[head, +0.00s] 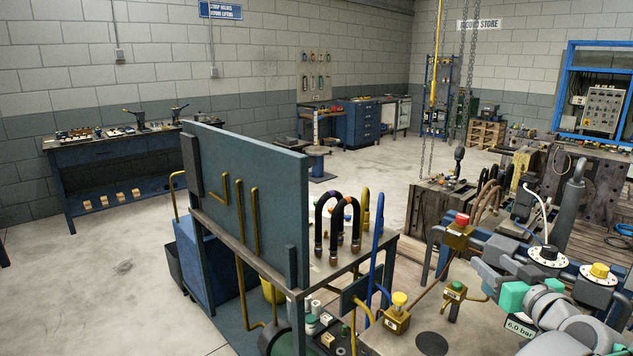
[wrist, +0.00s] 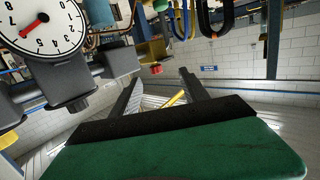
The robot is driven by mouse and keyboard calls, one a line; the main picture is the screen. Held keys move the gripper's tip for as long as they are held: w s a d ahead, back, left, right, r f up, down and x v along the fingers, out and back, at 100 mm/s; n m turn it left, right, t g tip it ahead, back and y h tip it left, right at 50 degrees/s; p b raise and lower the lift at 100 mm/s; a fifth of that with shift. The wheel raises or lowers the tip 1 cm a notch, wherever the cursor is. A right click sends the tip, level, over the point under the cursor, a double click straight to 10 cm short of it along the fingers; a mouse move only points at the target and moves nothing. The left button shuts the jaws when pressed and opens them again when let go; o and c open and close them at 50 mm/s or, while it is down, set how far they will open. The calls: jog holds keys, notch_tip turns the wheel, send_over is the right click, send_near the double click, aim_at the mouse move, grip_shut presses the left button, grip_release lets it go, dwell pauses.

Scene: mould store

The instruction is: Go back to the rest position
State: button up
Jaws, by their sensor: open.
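In the wrist view my gripper (wrist: 160,88) has its two dark fingers spread apart. Nothing is held between them. A yellow bar shows past the fingers, further off. A white dial gauge (wrist: 42,25) with a red needle is close by on the left of the wrist view. In the head view grey and teal arm links fill the lower right; I cannot make out the fingers there.
A bench with an upright blue-grey panel (head: 250,190) and dark hose loops (head: 338,222) stands in the foreground. Yellow valve blocks (head: 397,318) and a red-topped button box (head: 460,230) are near the arm. A blue workbench (head: 120,155) is at the far left. Open floor (head: 90,265) lies at left.

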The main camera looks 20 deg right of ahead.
jog(key=w+a+f+n+g+y+p, duration=0.1)
jog(key=w+a+f+g+y, duration=0.3)
jog(key=a, duration=0.7)
jog(key=w+a+f+n+g+y+p, duration=0.15)
jog(key=w+a+f, duration=0.3)
jog(key=a, duration=0.65)
jog(key=s+a+f+g, duration=0.2)
jog(key=s+a, duration=0.4)
jog(key=a, duration=0.3)
jog(key=s+a+f+g+h+p, duration=0.1)
jog(key=s+a+f+g, duration=0.2)
jog(key=s+a+g, duration=0.2)
jog(key=s+a+n, duration=0.1)
jog(key=s+a, duration=0.1)
jog(key=a, duration=0.2)
jog(key=shift+s+f, duration=0.3)
jog(key=shift+a, duration=0.1)
